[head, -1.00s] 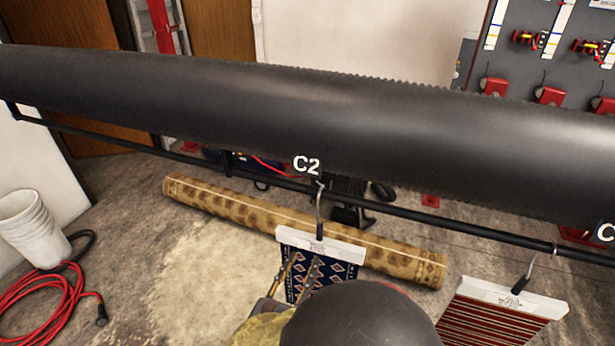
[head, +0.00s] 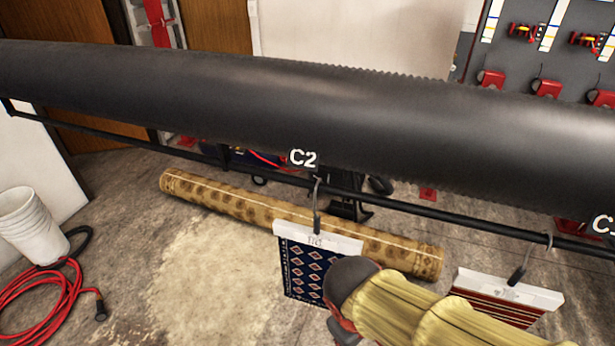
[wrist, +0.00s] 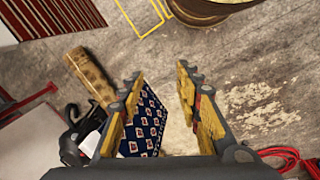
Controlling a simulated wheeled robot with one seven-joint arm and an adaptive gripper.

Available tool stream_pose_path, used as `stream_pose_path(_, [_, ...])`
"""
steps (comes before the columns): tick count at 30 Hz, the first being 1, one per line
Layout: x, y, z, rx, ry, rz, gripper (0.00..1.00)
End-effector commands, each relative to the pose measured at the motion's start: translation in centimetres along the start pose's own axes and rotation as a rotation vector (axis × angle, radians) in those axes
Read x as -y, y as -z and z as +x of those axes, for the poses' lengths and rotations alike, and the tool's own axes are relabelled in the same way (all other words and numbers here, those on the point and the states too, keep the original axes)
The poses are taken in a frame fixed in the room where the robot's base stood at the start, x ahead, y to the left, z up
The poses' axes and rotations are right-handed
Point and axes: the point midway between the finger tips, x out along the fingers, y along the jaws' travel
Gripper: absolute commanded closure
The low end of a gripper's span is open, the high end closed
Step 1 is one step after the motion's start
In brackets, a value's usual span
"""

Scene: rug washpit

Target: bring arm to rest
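My gripper (wrist: 160,78) is open in the wrist view, with floor between its two yellow-padded fingers and nothing held. The blue patterned rug sample (head: 303,268) hangs by a white header and hook from the rail under the C2 label. In the wrist view the sample (wrist: 146,125) shows behind and beside the left finger; I cannot tell the gap between them. In the head view my yellow-sleeved arm covers the sample's lower right corner, and the fingers are hidden.
A black roller (head: 300,95) and thin rail (head: 420,208) cross the head view. A red striped sample (head: 500,308) hangs at right. A rolled rug (head: 225,204) lies on the floor. White buckets (head: 30,225) and a red hose (head: 45,300) are at left.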

Motion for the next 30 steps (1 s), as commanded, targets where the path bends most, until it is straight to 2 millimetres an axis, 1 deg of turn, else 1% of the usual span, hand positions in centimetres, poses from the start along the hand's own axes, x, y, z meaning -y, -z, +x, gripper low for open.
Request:
stream_pose_path(1, [-0.7, 0.1, -1.5, -0.068, 0.036, 0.114, 0.66])
stream_pose_path(5, [-2.5, -0.1, -5.0, -0.216, 0.102, 0.346, 0.66])
stream_pose_path(6, [-3.2, -0.4, -6.0, -0.255, 0.111, 0.407, 0.66])
stream_pose_path(8, [-4.5, -1.0, -7.5, -0.306, 0.111, 0.486, 0.66])
stream_pose_path(9, [-5.4, -1.5, -8.3, -0.336, 0.1, 0.529, 0.66])
stream_pose_path(12, [-7.6, -2.9, -10.0, -0.39, 0.062, 0.613, 0.66])
stream_pose_path(15, [-9.0, -3.9, -10.8, -0.415, 0.035, 0.67, 0.66])
stream_pose_path(18, [-9.6, -4.4, -10.8, -0.415, 0.025, 0.7, 0.66])
stream_pose_path(30, [-9.9, -4.6, -10.7, -0.411, 0.022, 0.709, 0.66])
